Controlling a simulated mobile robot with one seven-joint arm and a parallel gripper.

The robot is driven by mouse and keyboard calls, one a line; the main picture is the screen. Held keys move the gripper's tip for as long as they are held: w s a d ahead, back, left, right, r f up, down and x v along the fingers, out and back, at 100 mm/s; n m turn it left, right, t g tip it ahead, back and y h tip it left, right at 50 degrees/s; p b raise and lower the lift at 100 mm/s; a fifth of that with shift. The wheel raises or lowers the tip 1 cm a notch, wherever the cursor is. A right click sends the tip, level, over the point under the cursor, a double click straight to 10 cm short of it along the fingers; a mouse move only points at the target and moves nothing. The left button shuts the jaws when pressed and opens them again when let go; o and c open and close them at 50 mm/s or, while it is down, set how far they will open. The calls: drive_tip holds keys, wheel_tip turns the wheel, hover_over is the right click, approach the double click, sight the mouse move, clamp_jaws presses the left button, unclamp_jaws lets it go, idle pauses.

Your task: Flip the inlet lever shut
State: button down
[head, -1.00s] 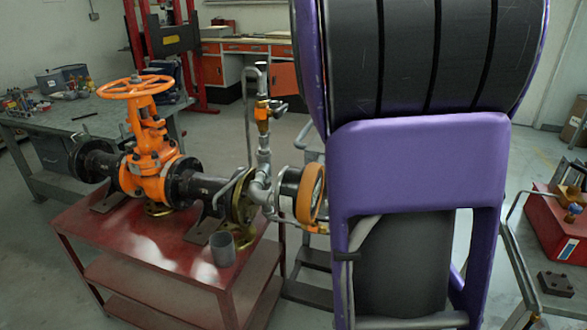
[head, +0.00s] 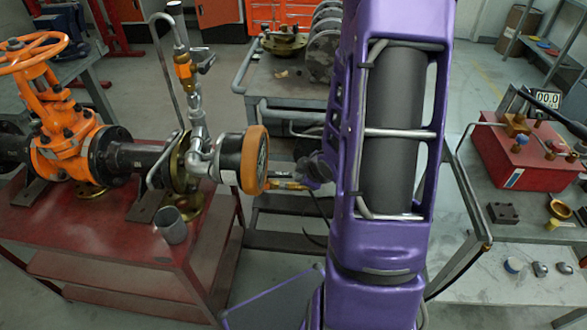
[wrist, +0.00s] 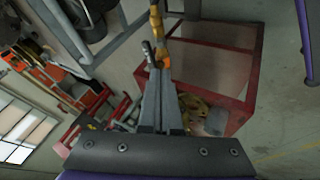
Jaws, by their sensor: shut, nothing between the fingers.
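A small orange valve (head: 286,183) sits on a short line just right of the round gauge (head: 254,160), low beside the red table. In the wrist view an orange fitting (wrist: 156,22) with a dark lever-like piece (wrist: 148,53) lies just past my fingertips. My gripper (wrist: 162,74) is shut and empty, its fingers pointing at that fitting; I cannot tell if they touch. In the head view my gripper is mostly hidden by my purple arm. Another orange valve (head: 184,71) with a dark lever (head: 205,62) stands on the vertical pipe, clear of my gripper.
The orange gate valve with its handwheel (head: 33,52) and a grey cup (head: 171,225) are on the red table (head: 95,222). A grey cart (head: 272,85) with metal discs stands behind. A red box (head: 510,160) sits on the right bench. Open floor shows between.

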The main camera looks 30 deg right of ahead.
sight(276, 175)
drive_tip(key=shift+s+a+f+n+y, duration=0.4)
drive_tip(key=shift+s+a+f+n, duration=0.1)
drive_tip(key=shift+a, duration=0.2)
drive_tip(key=w+d+f+b, duration=0.1)
drive_tip(key=w+f, duration=0.7)
drive_tip(key=w, duration=0.1)
drive_tip(key=shift+w+d, duration=0.2)
drive_tip(key=shift+d, duration=0.05)
